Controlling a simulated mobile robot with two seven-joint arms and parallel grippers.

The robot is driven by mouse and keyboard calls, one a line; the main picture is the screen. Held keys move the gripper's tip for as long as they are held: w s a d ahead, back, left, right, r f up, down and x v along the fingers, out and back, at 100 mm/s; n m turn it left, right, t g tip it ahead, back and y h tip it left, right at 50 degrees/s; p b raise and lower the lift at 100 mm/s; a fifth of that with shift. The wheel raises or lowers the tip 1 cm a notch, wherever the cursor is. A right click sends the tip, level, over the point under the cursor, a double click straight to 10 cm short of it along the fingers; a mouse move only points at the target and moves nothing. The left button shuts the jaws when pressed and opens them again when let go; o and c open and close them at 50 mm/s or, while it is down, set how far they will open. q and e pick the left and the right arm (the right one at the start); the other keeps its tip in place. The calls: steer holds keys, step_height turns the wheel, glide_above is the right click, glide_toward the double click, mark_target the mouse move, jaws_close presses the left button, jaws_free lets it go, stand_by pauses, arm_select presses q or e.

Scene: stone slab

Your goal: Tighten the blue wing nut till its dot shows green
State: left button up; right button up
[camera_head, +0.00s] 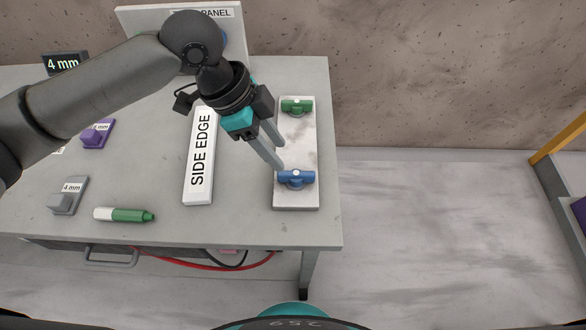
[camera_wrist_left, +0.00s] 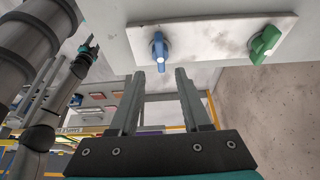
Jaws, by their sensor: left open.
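The blue wing nut (camera_head: 295,179) sits at the near end of a pale stone slab (camera_head: 297,140), its wings lying roughly left to right in the head view. A small pale dot shows on it; I see no green on the dot. It also shows in the left wrist view (camera_wrist_left: 159,50), beyond the fingertips. A green wing nut (camera_head: 297,106) is at the slab's far end. My left gripper (camera_head: 279,155) is open and empty, with its fingers pointing down toward the blue wing nut; in the wrist view they appear apart from it.
A white block marked SIDE EDGE (camera_head: 199,155) lies left of the slab. A panel (camera_head: 230,30) stands at the back. The table ends just right of the slab.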

mark_target(295, 172)
arm_select(q)
steer(key=b+x, duration=0.1)
steer(key=x, duration=0.7)
steer(key=shift+d+f, duration=0.1)
jaws_close()
stand_by(0.4)
